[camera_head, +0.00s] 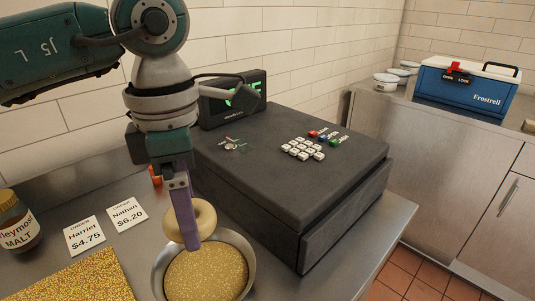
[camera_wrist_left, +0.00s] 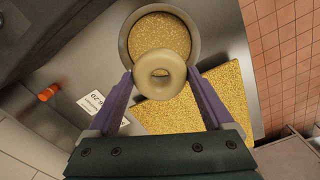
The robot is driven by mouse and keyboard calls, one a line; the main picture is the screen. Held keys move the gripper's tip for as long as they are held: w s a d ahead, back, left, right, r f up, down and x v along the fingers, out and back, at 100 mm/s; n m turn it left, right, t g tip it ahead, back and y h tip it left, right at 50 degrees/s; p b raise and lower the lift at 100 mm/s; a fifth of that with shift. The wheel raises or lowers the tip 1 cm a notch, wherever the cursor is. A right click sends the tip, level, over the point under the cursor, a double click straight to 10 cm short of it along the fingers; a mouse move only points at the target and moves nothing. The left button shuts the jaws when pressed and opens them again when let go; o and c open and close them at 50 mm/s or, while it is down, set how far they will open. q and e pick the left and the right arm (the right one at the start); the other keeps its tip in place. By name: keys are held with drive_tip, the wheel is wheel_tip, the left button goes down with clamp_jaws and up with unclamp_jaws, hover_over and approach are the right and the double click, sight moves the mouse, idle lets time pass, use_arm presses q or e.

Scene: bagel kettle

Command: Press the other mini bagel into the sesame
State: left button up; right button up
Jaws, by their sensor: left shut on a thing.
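A pale mini bagel (camera_head: 206,213) is held in my left gripper (camera_head: 192,242). In the left wrist view the bagel (camera_wrist_left: 160,92) shows as a ring with its hole facing the camera, between the two purple fingers of the gripper (camera_wrist_left: 160,74). A round metal bowl (camera_head: 157,272) of golden sesame (camera_head: 207,278) is just below; its rim (camera_wrist_left: 123,42) and sesame (camera_wrist_left: 160,36) also show in the left wrist view. The bagel overlaps the bowl's far rim in the head view and appears above it; contact cannot be told. The right gripper is not in view.
A dark cash register (camera_head: 255,190) stands close right of the bowl. Price cards (camera_head: 85,236) and a malt jar (camera_head: 18,222) are at the left. A golden speckled square (camera_head: 75,280) lies at the front left. A blue cooler (camera_head: 465,90) is on the far counter.

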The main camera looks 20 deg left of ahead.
use_arm(q)
drive_tip(key=b, duration=0.9)
approach(206, 274)
wheel_tip(206, 274, down, 6)
drive_tip(key=shift+r, duration=0.15)
drive_tip(key=shift+f, duration=0.4)
idle(0.4)
idle(0.9)
wheel_tip(206, 274, up, 10)
drive_tip(key=p, duration=0.7)
drive_tip(key=shift+p, duration=0.35)
